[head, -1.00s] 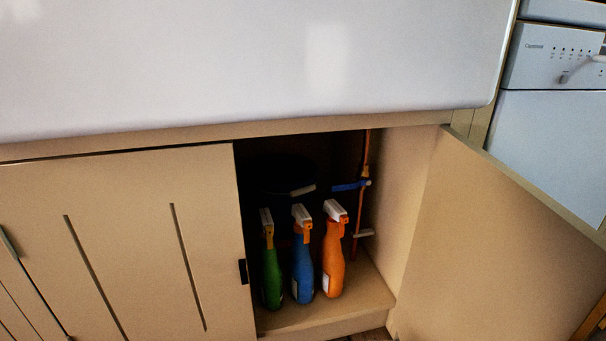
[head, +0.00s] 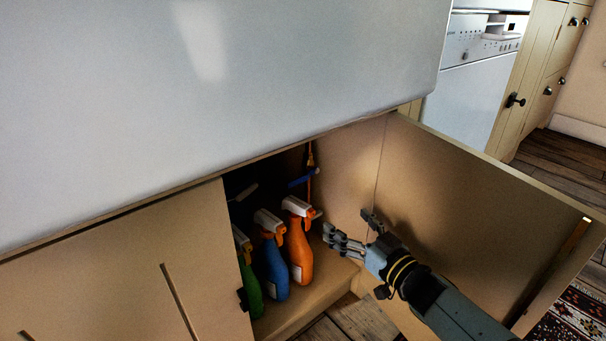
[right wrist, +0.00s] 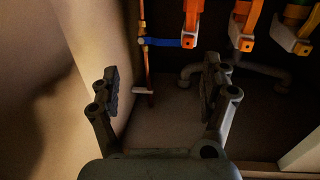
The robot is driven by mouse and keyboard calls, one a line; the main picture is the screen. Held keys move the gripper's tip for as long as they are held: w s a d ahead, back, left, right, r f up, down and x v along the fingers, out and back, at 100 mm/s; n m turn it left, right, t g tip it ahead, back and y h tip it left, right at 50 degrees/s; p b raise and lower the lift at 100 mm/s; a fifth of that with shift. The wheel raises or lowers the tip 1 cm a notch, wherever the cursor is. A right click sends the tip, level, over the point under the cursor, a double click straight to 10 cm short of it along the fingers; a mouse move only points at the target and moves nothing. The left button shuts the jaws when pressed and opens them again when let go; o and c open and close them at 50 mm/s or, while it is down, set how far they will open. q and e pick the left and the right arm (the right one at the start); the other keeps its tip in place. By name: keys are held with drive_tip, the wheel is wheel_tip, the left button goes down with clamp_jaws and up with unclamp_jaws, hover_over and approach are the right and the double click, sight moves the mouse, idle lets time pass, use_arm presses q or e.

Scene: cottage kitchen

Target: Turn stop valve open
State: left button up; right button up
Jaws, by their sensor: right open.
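The stop valve's blue lever (head: 302,179) sits on a thin upright copper pipe (head: 311,158) at the back right of the open cupboard. In the right wrist view the lever (right wrist: 165,42) lies crosswise to the copper pipe (right wrist: 149,70), its free end beside an orange spray head. My right gripper (head: 348,226) is open and empty at the cupboard opening, in front of the valve and right of the spray bottles. In the right wrist view the lever and pipe show beyond the open fingers (right wrist: 161,73), touching neither. My left gripper is out of view.
A green (head: 251,289), a blue (head: 276,272) and an orange spray bottle (head: 300,252) stand just left of the gripper. The open cupboard door (head: 470,210) is on the right. The sink (head: 250,80) overhangs above. A pale pipe stub (right wrist: 143,91) juts out near the copper pipe.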

sight(302, 181)
drive_tip(key=w+a+b, duration=0.1)
drive_tip(key=w+a, duration=0.1)
drive_tip(key=w, duration=0.1)
drive_tip(key=w+a+r+y+b, duration=0.1)
drive_tip(key=w+a+b, duration=0.1)
drive_tip(key=w+a, duration=0.1)
drive_tip(key=w+a+r+n+g+y+b, duration=0.1)
drive_tip(key=w+a+b, duration=0.1)
drive_tip(key=w, duration=0.3)
drive_tip(key=shift+a+r, duration=0.25)
drive_tip(key=shift+a, duration=0.5)
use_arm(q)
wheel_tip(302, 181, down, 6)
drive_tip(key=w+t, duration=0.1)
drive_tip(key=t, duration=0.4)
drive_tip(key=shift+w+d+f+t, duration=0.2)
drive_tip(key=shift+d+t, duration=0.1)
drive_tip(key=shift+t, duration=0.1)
use_arm(e)
drive_tip(key=shift+w+a+r, duration=0.2)
drive_tip(key=shift+w+a, duration=0.2)
drive_tip(key=shift+w, duration=0.2)
drive_tip(key=c, duration=1.6)
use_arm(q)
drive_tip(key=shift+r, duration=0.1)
use_arm(e)
drive_tip(key=shift+r, duration=0.1)
